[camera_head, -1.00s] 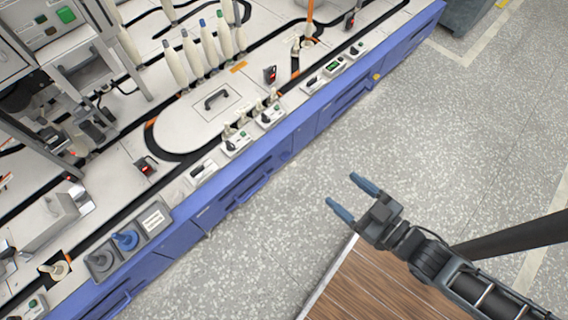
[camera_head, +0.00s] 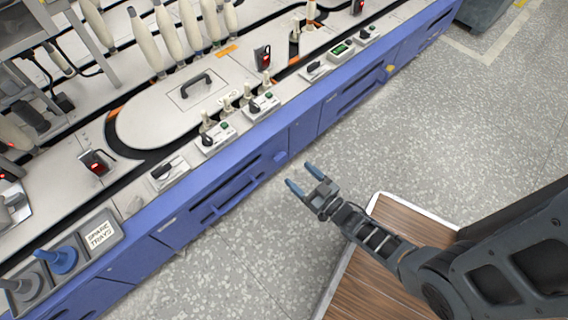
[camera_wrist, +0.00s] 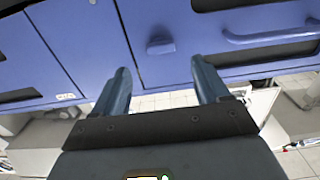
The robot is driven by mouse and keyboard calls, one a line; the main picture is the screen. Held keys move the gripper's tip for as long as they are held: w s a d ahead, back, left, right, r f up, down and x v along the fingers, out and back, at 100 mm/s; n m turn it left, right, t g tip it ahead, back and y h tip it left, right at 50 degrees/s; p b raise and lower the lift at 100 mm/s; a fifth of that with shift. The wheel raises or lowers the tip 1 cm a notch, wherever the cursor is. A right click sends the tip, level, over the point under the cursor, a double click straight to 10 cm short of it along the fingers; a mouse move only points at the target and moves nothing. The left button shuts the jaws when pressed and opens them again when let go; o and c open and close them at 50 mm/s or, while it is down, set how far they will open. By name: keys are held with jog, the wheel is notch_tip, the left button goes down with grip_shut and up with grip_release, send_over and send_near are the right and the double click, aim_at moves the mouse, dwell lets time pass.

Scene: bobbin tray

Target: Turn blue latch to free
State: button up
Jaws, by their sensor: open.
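The blue latch (camera_head: 281,157) is a small knob on the front of the blue cabinet, in the head view just beyond my fingertips. In the wrist view the latch (camera_wrist: 160,46) stands out from a blue panel, with a short wide grip; its exact turn is hard to tell. My gripper (camera_head: 303,178) is open and empty in front of the cabinet. In the wrist view my gripper's two blue fingers (camera_wrist: 160,70) point toward the panel, one on either side of the latch in the picture. They look apart from it.
The blue cabinet front (camera_head: 310,130) runs diagonally under a white machine top with bobbins (camera_head: 168,40) and switch boxes (camera_head: 216,138). A long handle (camera_wrist: 270,38) is right of the latch. A wooden deck (camera_head: 375,275) lies below my arm. The grey floor between is clear.

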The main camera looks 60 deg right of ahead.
aim_at(282, 159)
jog(key=b+x, duration=0.1)
jog(key=x, duration=0.6)
jog(key=c, duration=1.1)
jog(key=shift+o, duration=0.2)
